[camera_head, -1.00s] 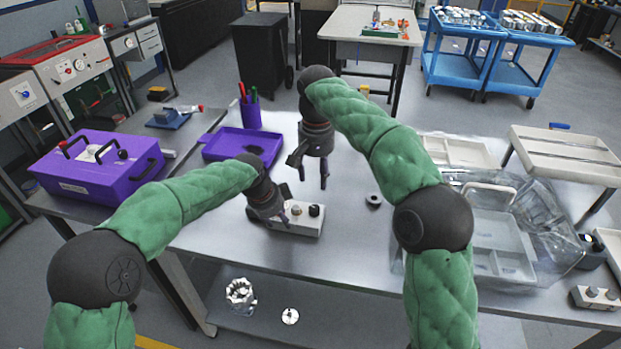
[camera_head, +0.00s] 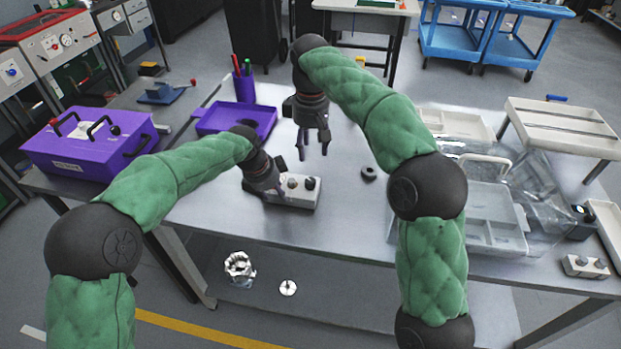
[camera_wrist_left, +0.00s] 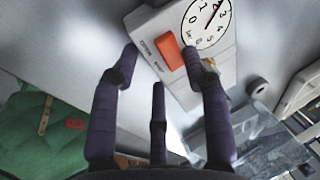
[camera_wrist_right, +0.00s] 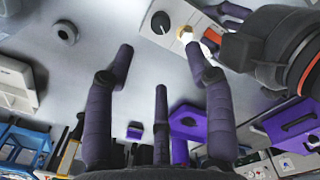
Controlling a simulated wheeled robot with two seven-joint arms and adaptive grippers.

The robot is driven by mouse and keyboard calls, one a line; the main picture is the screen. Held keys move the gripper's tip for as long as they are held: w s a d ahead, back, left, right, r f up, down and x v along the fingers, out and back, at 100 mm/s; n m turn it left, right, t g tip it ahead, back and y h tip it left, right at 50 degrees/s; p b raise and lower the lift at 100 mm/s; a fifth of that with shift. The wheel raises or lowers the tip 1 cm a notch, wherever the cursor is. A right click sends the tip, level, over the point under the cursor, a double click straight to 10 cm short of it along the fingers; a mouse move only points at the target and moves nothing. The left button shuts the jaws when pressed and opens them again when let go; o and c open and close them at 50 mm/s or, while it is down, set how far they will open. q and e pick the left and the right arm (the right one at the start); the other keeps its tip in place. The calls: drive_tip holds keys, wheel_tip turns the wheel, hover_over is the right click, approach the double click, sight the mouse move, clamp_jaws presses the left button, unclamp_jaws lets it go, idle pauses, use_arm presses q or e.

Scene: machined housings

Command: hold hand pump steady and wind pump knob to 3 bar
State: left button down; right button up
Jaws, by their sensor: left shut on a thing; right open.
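The hand pump (camera_head: 297,197) is a low white box flat on the table, with a brass knob (camera_head: 292,183) and a black knob (camera_head: 310,183) on top. In the left wrist view the pump (camera_wrist_left: 150,20) shows a round gauge (camera_wrist_left: 207,22) and an orange block (camera_wrist_left: 169,52); the needle's exact value is hard to read. My left gripper (camera_head: 270,182) is shut on the pump's left end, its fingers astride the orange block. My right gripper (camera_head: 313,147) is open and empty, above and behind the pump. The black knob (camera_wrist_right: 160,22) also shows in the right wrist view.
A black ring (camera_head: 368,173) lies right of the pump. A purple tray (camera_head: 208,125), pen cup (camera_head: 243,87) and purple case (camera_head: 70,165) stand to the left and behind. A clear bin (camera_head: 515,215) and another small knobbed box (camera_head: 585,266) are at the right.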

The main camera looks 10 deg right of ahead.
sight(311, 181)
drive_tip(key=shift+n, duration=0.6)
wheel_tip(311, 181, down, 12)
drive_tip(key=shift+f, duration=0.1)
clamp_jaws()
